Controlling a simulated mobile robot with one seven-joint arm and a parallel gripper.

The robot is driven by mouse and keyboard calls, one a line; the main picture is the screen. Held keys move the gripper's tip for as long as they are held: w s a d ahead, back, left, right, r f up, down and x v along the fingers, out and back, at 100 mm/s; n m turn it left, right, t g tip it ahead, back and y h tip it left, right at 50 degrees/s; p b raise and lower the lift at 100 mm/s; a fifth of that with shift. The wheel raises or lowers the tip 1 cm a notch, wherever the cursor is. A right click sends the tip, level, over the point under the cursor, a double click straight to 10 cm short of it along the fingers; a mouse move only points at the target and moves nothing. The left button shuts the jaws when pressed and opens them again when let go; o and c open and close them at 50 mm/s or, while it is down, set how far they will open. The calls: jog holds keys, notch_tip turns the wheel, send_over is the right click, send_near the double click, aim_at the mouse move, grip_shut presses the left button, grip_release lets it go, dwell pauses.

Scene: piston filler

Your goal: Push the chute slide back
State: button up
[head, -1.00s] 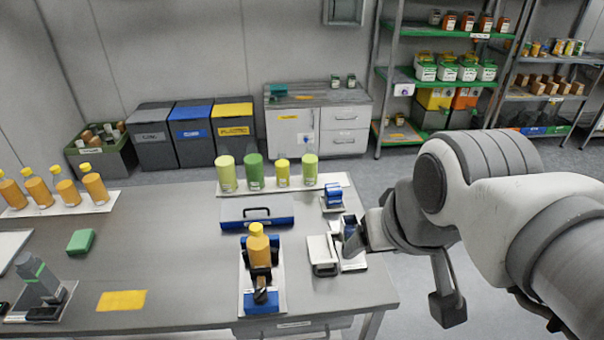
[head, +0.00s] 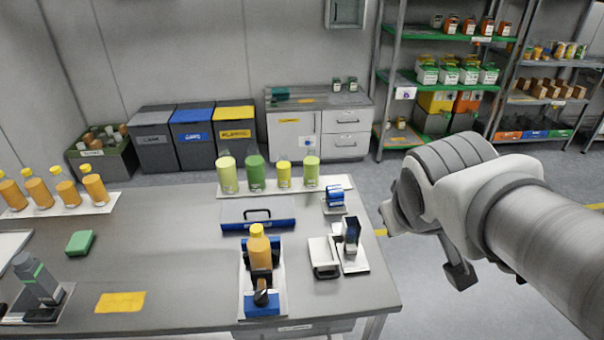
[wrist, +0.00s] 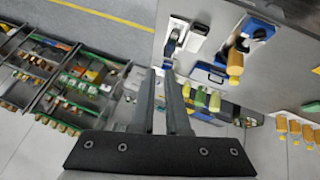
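The small chute unit (head: 350,232) stands near the table's right edge, a dark and blue upright part on a white base plate (head: 356,267). I take this as the chute with its slide; how far the slide stands back I cannot tell. It also shows in the wrist view (wrist: 173,42), beyond my fingertips. My gripper (wrist: 159,72) has its two dark fingers apart with nothing seen between them. It appears clear of the chute unit. In the head view my arm is right of the table, and the fingers are not visible there.
A white block with a handle (head: 323,258) stands just left of the chute unit, and a blue device (head: 335,197) behind it. An orange bottle (head: 258,250) sits in a blue-and-white fixture further left. Floor right of the table is free.

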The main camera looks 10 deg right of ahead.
jog(key=w+d+f+n, duration=0.1)
jog(key=w, duration=0.1)
jog(key=w+d+f+n+t+b, duration=0.1)
jog(key=w+f+n, duration=0.1)
jog(key=w, duration=0.1)
jog(key=w+d+f+n+h+b, duration=0.1)
jog(key=w+d+f+n, duration=0.1)
jog(key=w, duration=0.1)
jog(key=shift+w+f+t, duration=0.1)
jog(key=shift+t, duration=0.3)
grip_shut()
jog(key=a+f+n+g+y+b, duration=0.1)
jog(key=a+f+n+y+b, duration=0.1)
jog(key=f, duration=0.7)
jog(key=w+a+f+n+g+y+b, duration=0.1)
jog(key=a+f+n+y+b, duration=0.2)
jog(key=f, duration=0.7)
jog(key=w+a+f+n+g+y+b, duration=0.1)
jog(key=a+f+n+b, duration=0.3)
jog(key=f, duration=0.6)
jog(key=shift+w+a+f+n+y+b, duration=0.1)
jog(key=shift+w+f+n+y+b, duration=0.15)
jog(key=shift+n+y+b, duration=0.65)
jog(key=shift+w+m, duration=0.3)
jog(key=shift+w, duration=0.9)
jog(key=shift+w+f, duration=0.2)
jog(key=shift+w, duration=0.6)
